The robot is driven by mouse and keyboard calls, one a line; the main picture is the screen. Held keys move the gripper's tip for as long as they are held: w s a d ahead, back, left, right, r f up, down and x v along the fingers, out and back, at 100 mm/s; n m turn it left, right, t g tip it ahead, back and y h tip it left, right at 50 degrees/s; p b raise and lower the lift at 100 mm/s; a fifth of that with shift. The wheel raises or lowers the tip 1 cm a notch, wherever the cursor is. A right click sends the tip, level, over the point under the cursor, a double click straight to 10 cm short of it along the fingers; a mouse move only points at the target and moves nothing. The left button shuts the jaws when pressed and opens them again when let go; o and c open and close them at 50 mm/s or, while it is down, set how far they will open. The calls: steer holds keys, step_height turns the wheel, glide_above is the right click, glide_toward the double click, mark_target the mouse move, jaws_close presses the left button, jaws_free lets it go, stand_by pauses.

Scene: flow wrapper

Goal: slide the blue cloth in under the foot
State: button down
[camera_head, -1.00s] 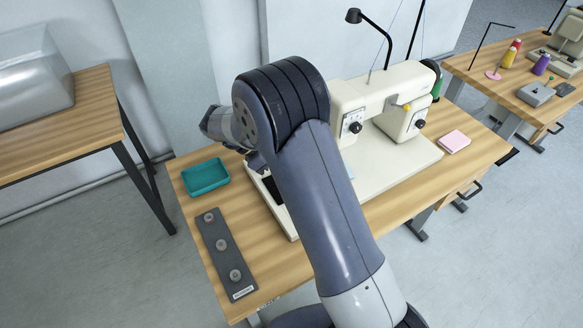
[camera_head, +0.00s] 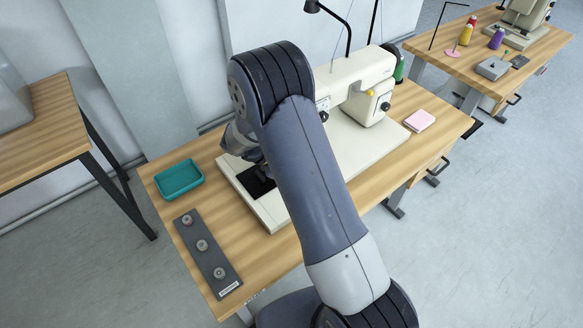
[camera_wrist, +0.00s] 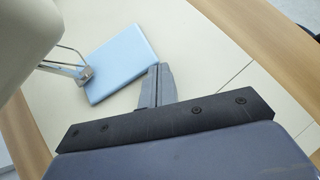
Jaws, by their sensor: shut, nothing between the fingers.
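The blue cloth (camera_wrist: 122,64) is a flat light-blue rectangle on the cream bed of the sewing machine in the wrist view. The metal presser foot (camera_wrist: 82,74) is at the cloth's left edge; whether any cloth lies beneath it I cannot tell. My gripper (camera_wrist: 159,72) is shut and empty, its fingertips at the cloth's lower right corner, seemingly touching or very close to it. In the head view the sewing machine (camera_head: 362,68) stands on the table, and my arm hides the cloth, the foot and the fingertips.
A teal tray (camera_head: 179,180) and a grey strip (camera_head: 193,263) with three round pieces are at the table's left. A pink pad (camera_head: 420,121) lies right of the machine. The machine's head (camera_wrist: 22,35) overhangs at upper left in the wrist view.

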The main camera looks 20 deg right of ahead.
steer(key=shift+s+d, duration=0.1)
steer(key=shift+d, duration=1.1)
steer(key=shift+a, duration=0.15)
